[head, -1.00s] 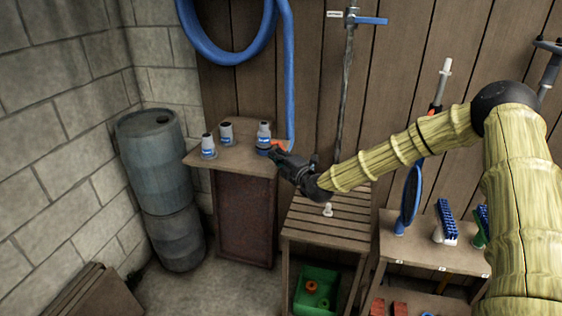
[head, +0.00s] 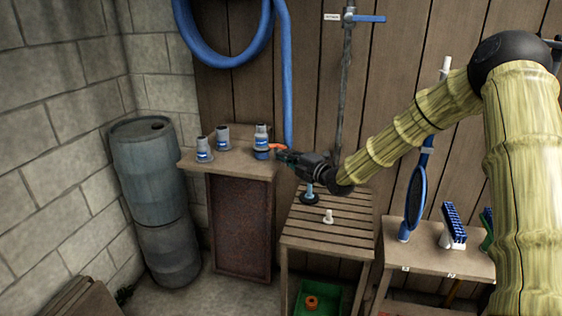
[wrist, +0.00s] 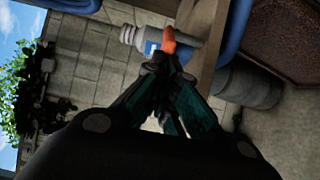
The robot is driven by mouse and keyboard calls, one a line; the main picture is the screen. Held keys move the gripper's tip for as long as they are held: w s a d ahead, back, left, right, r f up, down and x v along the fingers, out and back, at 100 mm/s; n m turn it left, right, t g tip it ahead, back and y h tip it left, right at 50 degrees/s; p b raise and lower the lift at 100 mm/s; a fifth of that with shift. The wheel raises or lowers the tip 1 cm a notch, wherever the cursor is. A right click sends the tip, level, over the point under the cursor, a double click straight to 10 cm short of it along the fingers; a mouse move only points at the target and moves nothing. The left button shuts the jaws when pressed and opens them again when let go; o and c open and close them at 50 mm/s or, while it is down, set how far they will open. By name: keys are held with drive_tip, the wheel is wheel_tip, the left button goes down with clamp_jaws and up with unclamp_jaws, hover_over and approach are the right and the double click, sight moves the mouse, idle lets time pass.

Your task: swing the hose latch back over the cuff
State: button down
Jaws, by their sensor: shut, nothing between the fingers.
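The cuff (head: 261,136) is a grey fitting with a blue band. It stands upright at the right end of the wooden shelf top, and it also shows sideways in the wrist view (wrist: 139,38). The orange hose latch (head: 277,147) sticks out from the cuff's right side, toward my gripper; it is clear in the wrist view (wrist: 169,39). My gripper (head: 279,156) is shut and empty, its fingertips (wrist: 163,66) close to the latch's end. I cannot tell whether they touch it. The fingers hide part of the cuff's lower side.
Two similar grey fittings (head: 204,150) (head: 222,137) stand left on the shelf top (head: 225,164). A blue hose (head: 287,80) hangs behind the cuff. A slatted table (head: 327,234) with a white piece (head: 328,216) stands below my gripper.

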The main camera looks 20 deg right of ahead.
drive_tip(key=shift+a, duration=0.15)
drive_tip(key=a+b+v, duration=0.1)
drive_tip(key=b+v, duration=0.2)
drive_tip(key=v, duration=0.6)
drive_tip(key=shift+s, duration=0.4)
drive_tip(key=shift+f, duration=0.1)
idle(0.4)
